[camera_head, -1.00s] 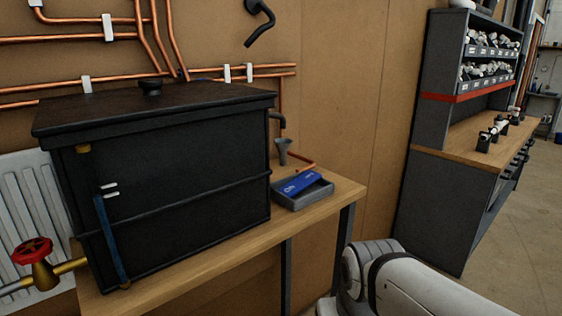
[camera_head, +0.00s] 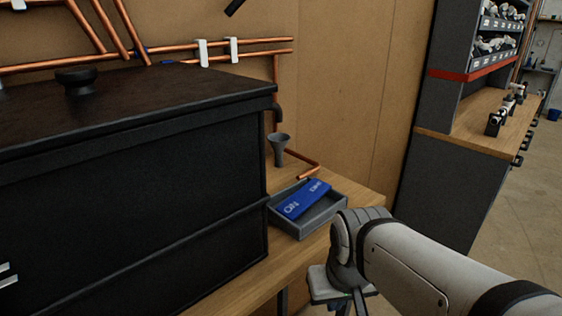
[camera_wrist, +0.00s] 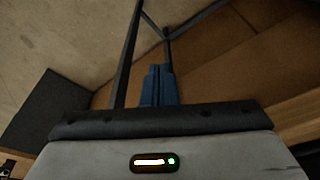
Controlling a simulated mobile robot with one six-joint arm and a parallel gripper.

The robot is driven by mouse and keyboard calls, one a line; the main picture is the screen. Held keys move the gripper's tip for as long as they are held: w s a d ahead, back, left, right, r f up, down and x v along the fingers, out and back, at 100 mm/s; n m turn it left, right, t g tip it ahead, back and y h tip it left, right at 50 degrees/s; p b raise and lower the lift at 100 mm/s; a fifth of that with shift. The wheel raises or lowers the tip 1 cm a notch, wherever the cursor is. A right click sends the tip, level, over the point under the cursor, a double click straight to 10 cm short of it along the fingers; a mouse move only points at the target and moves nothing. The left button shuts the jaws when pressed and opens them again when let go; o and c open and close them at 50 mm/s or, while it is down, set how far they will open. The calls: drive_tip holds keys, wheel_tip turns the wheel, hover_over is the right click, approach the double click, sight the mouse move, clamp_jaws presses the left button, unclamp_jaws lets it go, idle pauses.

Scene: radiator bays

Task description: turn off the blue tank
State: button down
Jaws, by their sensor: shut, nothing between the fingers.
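A blue rocker switch (camera_head: 304,198) sits in a grey open-topped box (camera_head: 310,222) on the wooden bench. Its near left end reads ON; the smaller word at the far right end is hard to read. I cannot tell which end is pressed down. A large black lidded tank (camera_head: 130,190) stands left of the box; no blue tank body shows. My gripper's blue fingers (camera_wrist: 158,86) are shut and empty in the wrist view, with floor and dark bars beyond. In the head view my wrist is at the lower edge, right of and nearer than the box.
A grey funnel (camera_head: 279,148) and copper pipe stand behind the box, close to the tank. The bench (camera_head: 240,290) is narrow. A second workbench (camera_head: 465,140) with shelves stands at the right. Open floor lies beyond it.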

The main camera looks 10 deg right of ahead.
drive_tip(key=shift+d, duration=0.2)
wheel_tip(320, 180, up, 27)
drive_tip(key=n+g+h+p, duration=0.1)
drive_tip(key=n+h+p, duration=0.1)
drive_tip(key=n+p, duration=0.5)
hover_over(315, 188)
drive_tip(key=s+a, duration=0.2)
drive_tip(key=a, duration=0.1)
drive_tip(key=shift+f, duration=0.1)
drive_tip(key=p+x, duration=0.1)
drive_tip(key=x, duration=1.3)
drive_tip(key=shift+s, duration=0.15)
